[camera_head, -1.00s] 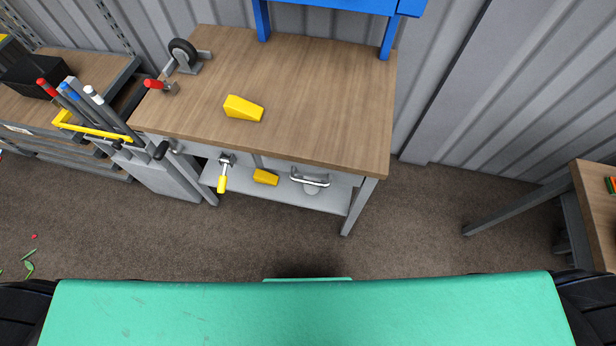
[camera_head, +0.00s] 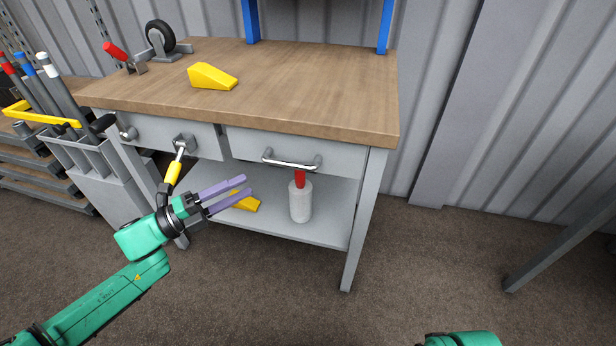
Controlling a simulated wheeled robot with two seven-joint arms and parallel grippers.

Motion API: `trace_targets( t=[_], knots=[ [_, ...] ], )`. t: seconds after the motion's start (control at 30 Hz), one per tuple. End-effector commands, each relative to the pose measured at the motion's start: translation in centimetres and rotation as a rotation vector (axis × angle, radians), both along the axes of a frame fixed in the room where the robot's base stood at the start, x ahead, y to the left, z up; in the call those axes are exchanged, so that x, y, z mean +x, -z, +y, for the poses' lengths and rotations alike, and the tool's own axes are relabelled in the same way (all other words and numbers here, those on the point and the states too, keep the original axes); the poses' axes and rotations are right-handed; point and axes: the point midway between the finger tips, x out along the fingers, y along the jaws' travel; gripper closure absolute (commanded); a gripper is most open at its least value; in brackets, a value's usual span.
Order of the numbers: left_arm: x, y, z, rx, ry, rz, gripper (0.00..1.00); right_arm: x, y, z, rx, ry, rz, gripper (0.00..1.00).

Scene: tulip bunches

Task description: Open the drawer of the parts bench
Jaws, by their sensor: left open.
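The parts bench (camera_head: 320,95) has a wooden top, grey legs and a lower shelf. Its drawer (camera_head: 245,143) is a grey front under the right part of the top, with a silver bar handle (camera_head: 292,163); it looks closed. My left gripper (camera_head: 246,186) has purple fingers. It is open and empty, in front of the bench, to the left of and lower in the picture than the handle, apart from it. Its fingers cover part of a yellow wedge on the shelf. Only a green piece of my right arm shows at the bottom edge; its gripper is out of view.
A yellow-handled lever (camera_head: 174,172) hangs from the front panel left of the drawer. A white bottle with a red top (camera_head: 300,200) stands on the shelf below the handle. A yellow wedge (camera_head: 212,77) and a caster wheel (camera_head: 160,37) are on top. Floor in front is clear.

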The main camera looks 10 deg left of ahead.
Motion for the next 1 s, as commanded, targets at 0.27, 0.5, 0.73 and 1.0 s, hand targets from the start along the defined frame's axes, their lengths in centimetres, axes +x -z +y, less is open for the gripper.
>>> trace_targets(
  t=[0.27, 0.5, 0.73, 1.0],
  knots=[
    [4.1, -0.9, -4.6, -0.002, -0.002, -0.004, 0.5, -0.7, -3.0, 0.1, 0.011, -0.011, -0.01, 1.0],
    [7.2, -1.5, -8.1, -0.004, -0.003, 0.0, 0.5, -0.1, -2.6, 0.9, 0.032, -0.024, -0.052, 1.0],
    [8.3, -1.6, -9.4, -0.001, -0.005, 0.004, 0.5, 0.2, -2.4, 1.1, 0.04, -0.027, -0.066, 1.0],
    [8.3, -1.6, -9.4, -0.001, -0.005, 0.005, 0.85, 0.2, -2.4, 1.2, 0.041, -0.026, -0.066, 1.0]
  ],
)
